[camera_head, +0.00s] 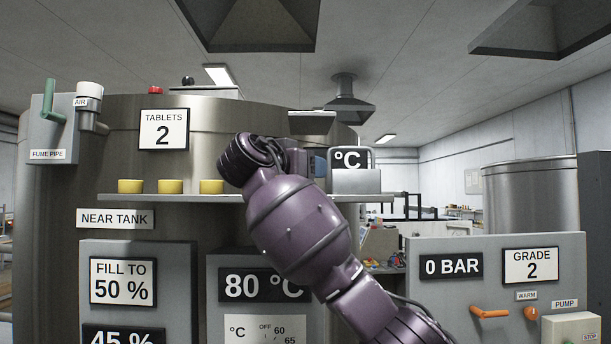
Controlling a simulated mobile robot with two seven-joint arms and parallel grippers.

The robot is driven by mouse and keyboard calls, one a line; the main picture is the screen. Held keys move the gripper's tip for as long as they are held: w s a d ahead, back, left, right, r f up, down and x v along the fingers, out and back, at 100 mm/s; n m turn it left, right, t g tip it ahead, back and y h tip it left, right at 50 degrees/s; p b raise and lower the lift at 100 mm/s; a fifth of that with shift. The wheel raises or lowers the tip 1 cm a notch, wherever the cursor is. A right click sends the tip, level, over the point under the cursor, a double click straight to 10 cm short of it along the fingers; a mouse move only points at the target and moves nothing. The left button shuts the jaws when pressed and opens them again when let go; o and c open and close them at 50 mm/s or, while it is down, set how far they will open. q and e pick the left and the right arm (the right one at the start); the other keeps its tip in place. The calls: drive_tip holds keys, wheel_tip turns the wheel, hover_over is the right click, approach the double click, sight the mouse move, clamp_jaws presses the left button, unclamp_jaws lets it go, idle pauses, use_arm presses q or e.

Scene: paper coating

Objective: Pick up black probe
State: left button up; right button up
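I cannot make out the black probe for certain. A grey holder (356,182) with a black °C sign (351,158) stands at the right end of the shelf (160,198), beside my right arm's wrist. My purple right arm rises from the bottom right and covers the middle of the shelf. Grey and dark parts at the end of this arm show just left of the holder. My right gripper's fingers are not clear there, so its opening and any contact cannot be told. My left gripper is not in view.
Several yellow cups, one of them here (171,186), stand on the shelf's left part. The large metal tank (230,125) rises behind it. Panels with a FILL TO 50 % sign (123,281) and an 80 °C sign (263,286) stand below. A valve panel (430,300) with orange handles is at right.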

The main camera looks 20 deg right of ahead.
drive_tip(key=shift+w+d, duration=0.1)
drive_tip(key=shift+w, duration=0.05)
drive_tip(key=c, duration=1)
drive_tip(key=shift+c, duration=0.2)
drive_tip(key=shift+r, duration=0.1)
